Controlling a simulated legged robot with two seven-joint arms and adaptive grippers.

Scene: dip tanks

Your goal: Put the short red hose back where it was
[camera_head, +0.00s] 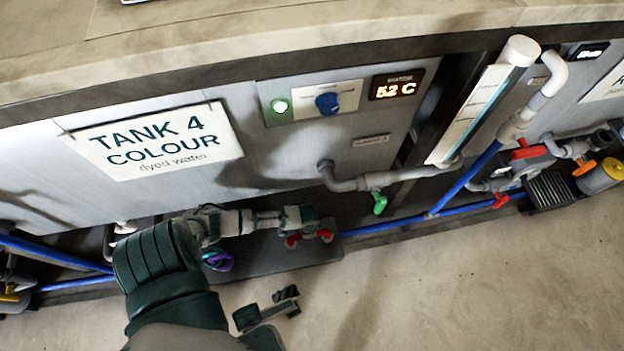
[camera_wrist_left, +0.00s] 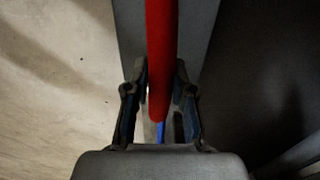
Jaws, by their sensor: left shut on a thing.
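The short red hose (camera_wrist_left: 162,55) runs from the top edge down between the fingers of my left gripper (camera_wrist_left: 159,95) in the left wrist view. The gripper is shut on it. In the head view my left arm reaches over from the left, and the gripper (camera_head: 309,234) is small above a dark grey plinth (camera_head: 265,262) in front of Tank 4. Red parts (camera_head: 292,240) show on both sides of it, apparently the hose. Whether the hose touches the plinth or a fitting is hidden. A dark jointed part (camera_head: 270,312), perhaps my right gripper, shows low over the floor; its jaws are unclear.
Tank 4's panel (camera_head: 170,180) rises behind the arm. A grey outlet pipe with a green valve handle (camera_head: 379,203) sticks out right of the gripper. A blue pipe (camera_head: 395,222) runs along the floor. A purple and teal loop (camera_head: 217,260) lies near the wrist. Floor at the right front is clear.

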